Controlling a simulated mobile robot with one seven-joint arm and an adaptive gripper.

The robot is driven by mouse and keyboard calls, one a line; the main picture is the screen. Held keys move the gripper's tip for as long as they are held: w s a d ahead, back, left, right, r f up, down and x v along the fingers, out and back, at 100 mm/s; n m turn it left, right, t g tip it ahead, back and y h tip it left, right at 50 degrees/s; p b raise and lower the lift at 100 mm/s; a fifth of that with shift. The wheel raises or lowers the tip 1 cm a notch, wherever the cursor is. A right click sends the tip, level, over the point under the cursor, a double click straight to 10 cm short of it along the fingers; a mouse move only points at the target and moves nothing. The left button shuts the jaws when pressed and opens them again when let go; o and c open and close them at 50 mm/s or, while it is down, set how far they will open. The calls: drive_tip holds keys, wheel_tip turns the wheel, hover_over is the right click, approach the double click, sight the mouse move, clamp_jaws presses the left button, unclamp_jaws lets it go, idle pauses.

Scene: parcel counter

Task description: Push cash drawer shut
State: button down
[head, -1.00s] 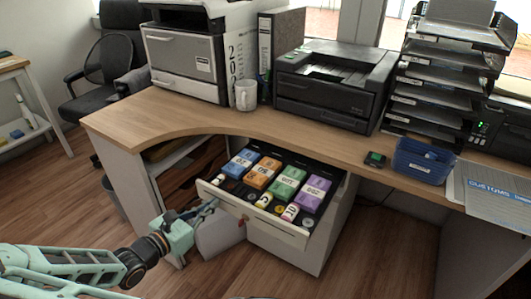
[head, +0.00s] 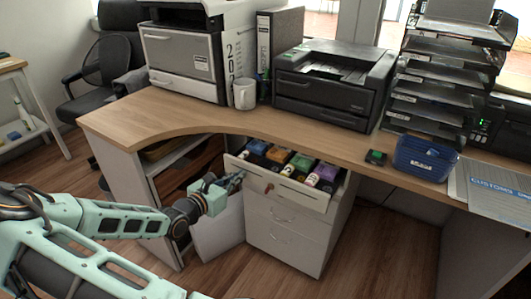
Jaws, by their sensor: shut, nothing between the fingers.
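The cash drawer (head: 277,184) is the top drawer of a white pedestal under the wooden counter. It stands partly open, with coloured note bundles and rolls showing between its front panel and the counter edge. A key or lock sits on its front panel. My gripper (head: 236,181) is shut and empty, at the left end of the drawer front. Its fingertips are at or very close to the panel; I cannot tell whether they touch it.
The counter (head: 200,122) overhangs the drawer and holds printers, a mug (head: 245,94), a blue basket (head: 426,157) and a tray stack (head: 430,85). A grey bin-like object (head: 217,236) stands left of the pedestal (head: 290,232). Floor in front is clear.

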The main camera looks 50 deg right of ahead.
sight(260, 152)
drive_tip(key=r+x, duration=0.1)
drive_tip(key=x, duration=0.3)
drive_tip(key=r+b+x, duration=0.1)
drive_tip(key=x, duration=0.4)
drive_tip(key=b+x, duration=0.1)
drive_tip(key=x, duration=0.4)
drive_tip(key=shift+d+r, duration=0.25)
drive_tip(key=shift+r, duration=0.15)
drive_tip(key=shift+d+r, duration=0.45)
drive_tip(key=shift+r, duration=0.05)
drive_tip(key=shift+a+f, duration=0.15)
drive_tip(key=shift+a, duration=0.3)
drive_tip(key=a+p, duration=0.1)
drive_tip(key=a, duration=0.2)
drive_tip(key=a+p, duration=0.1)
drive_tip(key=a, duration=0.3)
drive_tip(key=a+f+p, duration=0.1)
drive_tip(key=a+p, duration=0.1)
drive_tip(key=a, duration=0.1)
drive_tip(key=shift+s+a, duration=0.3)
drive_tip(key=shift+s, duration=0.1)
